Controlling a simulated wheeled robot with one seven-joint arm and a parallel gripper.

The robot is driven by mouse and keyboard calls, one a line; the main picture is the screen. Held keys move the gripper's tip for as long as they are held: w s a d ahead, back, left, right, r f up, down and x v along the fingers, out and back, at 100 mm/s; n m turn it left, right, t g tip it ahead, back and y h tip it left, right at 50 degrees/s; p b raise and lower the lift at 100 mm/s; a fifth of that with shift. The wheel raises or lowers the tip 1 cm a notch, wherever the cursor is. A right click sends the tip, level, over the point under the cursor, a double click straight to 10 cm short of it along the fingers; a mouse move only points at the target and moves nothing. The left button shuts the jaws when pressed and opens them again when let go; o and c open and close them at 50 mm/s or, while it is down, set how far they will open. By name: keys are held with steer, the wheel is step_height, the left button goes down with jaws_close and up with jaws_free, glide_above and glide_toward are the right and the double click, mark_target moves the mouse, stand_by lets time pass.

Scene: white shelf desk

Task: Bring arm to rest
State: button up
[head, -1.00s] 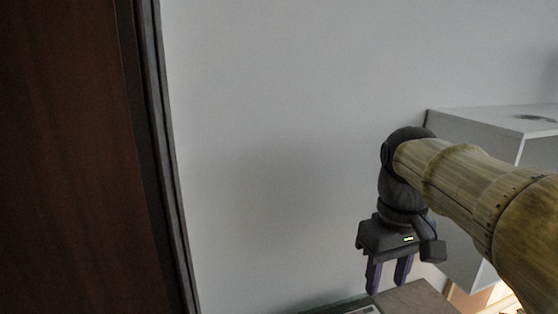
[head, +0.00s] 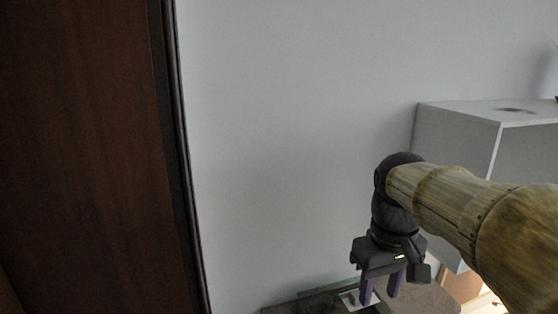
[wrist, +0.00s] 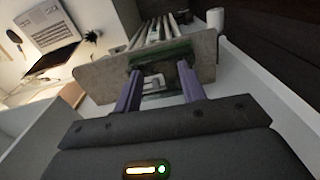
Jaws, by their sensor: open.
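My gripper (head: 382,289) hangs from my arm in the right half of the head view, pointing down. Its two purple fingers are apart, with nothing held between them. In the wrist view my gripper (wrist: 161,76) also shows open. Beyond the fingers there is a greyish board-like surface (wrist: 204,62) with a green-edged item (wrist: 176,50) on it. I cannot tell how far the fingertips are from it.
A white shelf unit (head: 455,128) stands on the right, behind my arm. A dark brown wooden panel (head: 75,130) fills the left. A bare pale wall (head: 290,120) lies between. A laptop-like dark item (wrist: 50,60) shows at the wrist view's upper left.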

steer(key=s+a+f+m+t+b, duration=0.1)
steer(key=f, duration=1)
steer(key=s+a+f+m+t+b, duration=0.1)
steer(key=s+f+m, duration=0.1)
steer(key=f, duration=1)
steer(key=shift+b, duration=0.4)
steer(key=shift+d, duration=0.1)
steer(key=shift+s, duration=0.15)
steer(key=shift+c, duration=0.5)
